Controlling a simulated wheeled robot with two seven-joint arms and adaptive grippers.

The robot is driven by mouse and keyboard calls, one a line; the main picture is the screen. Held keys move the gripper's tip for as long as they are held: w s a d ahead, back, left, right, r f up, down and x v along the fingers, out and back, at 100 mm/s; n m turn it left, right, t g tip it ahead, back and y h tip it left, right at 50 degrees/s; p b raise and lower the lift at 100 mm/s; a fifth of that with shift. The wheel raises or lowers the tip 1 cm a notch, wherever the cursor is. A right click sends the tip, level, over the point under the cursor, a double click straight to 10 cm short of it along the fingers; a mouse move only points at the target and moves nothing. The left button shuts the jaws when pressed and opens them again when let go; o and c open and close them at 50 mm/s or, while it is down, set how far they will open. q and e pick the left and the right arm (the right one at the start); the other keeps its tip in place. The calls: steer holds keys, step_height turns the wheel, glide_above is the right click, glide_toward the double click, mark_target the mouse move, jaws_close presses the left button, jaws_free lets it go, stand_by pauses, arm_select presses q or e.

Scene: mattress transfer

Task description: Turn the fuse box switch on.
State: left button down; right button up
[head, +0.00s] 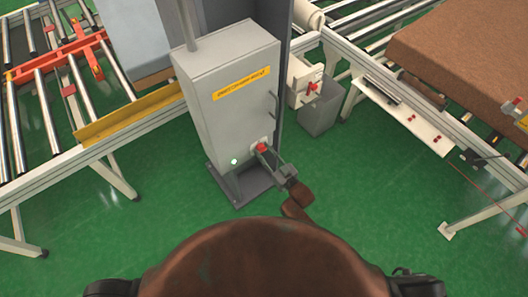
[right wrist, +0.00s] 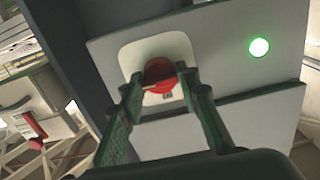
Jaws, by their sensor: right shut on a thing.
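The fuse box (head: 225,100) is a tall grey cabinet with a yellow label, standing in the middle of the head view. Its red switch (head: 262,149) is low on the front face, near the right edge. In the right wrist view the red switch (right wrist: 159,76) sits on a pale plate (right wrist: 150,52). My right gripper (head: 266,152) is at the switch, its fingers on either side of it and shut on it. A round light (right wrist: 259,47) beside the switch glows green; it looks whitish in the head view (head: 234,161). My left gripper is not in view.
A roller conveyor (head: 45,100) with orange parts runs at the left. Another frame (head: 350,55) with a brown mattress (head: 465,50) is at the right. A grey bin (head: 320,115) stands right of the box. A second red handle (right wrist: 34,127) shows nearby. Green floor is open in front.

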steer(key=o, duration=1.2)
steer(key=shift+c, duration=0.2)
steer(key=v, duration=1.2)
